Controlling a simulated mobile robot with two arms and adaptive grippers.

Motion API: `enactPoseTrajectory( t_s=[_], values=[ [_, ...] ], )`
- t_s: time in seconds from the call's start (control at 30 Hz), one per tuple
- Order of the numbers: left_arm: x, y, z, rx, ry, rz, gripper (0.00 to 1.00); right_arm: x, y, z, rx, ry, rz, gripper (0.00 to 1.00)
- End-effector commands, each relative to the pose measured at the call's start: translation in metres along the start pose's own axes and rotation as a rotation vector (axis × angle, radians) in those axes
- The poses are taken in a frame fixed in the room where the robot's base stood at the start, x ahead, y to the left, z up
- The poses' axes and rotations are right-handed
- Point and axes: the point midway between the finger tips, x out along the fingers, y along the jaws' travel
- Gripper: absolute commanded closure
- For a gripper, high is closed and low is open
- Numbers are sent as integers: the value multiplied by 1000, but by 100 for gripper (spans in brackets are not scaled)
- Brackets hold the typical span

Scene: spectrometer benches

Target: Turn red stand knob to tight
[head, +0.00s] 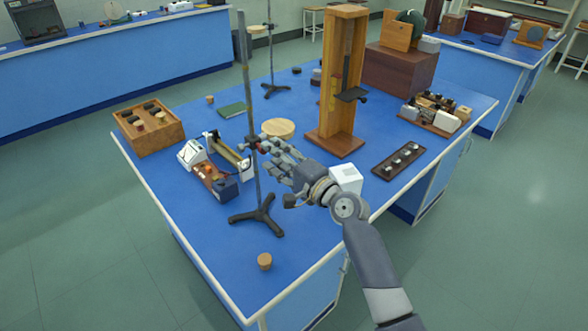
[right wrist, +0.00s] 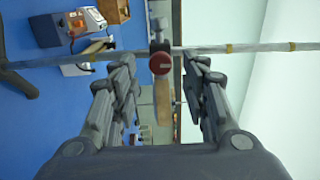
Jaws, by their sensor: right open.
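The red stand knob (right wrist: 160,63) is round with a pale slot mark. It is on a clamp on the thin metal rod (right wrist: 230,48), which crosses the right wrist view sideways. In the head view the rod (head: 256,185) stands upright on a black tripod base (head: 258,217) near the bench's front left. My right gripper (head: 270,149) reaches in from the right at clamp height. Its open fingers also show in the right wrist view (right wrist: 158,74), one on each side of the knob in the picture. Whether they touch it, I cannot tell. My left gripper is out of view.
A power unit and coil assembly (head: 212,182) sits close left of the stand. A tall wooden frame (head: 335,143) stands behind my gripper, with a dark switch board (head: 399,161) to its right. A wooden box (head: 150,140) is at the left edge. The front corner holds a small cork-coloured piece (head: 264,261).

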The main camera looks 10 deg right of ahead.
Motion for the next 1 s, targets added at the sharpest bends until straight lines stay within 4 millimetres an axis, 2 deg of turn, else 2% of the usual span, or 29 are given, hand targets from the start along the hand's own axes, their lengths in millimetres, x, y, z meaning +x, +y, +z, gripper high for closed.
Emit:
enactPoseTrajectory(
  t_s=[0.2, 0.43, 0.6, 1.0],
  values=[
    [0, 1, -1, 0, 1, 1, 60, -46, 2, 0, -1, 1, 2, 58],
    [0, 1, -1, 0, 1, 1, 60, -80, 1, 0, 1, 0, 1, 58],
    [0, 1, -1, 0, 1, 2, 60, -90, 1, 0, 1, -1, 1, 58],
    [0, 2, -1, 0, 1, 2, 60, -90, 0, 0, 1, 0, 0, 58]
  ],
)
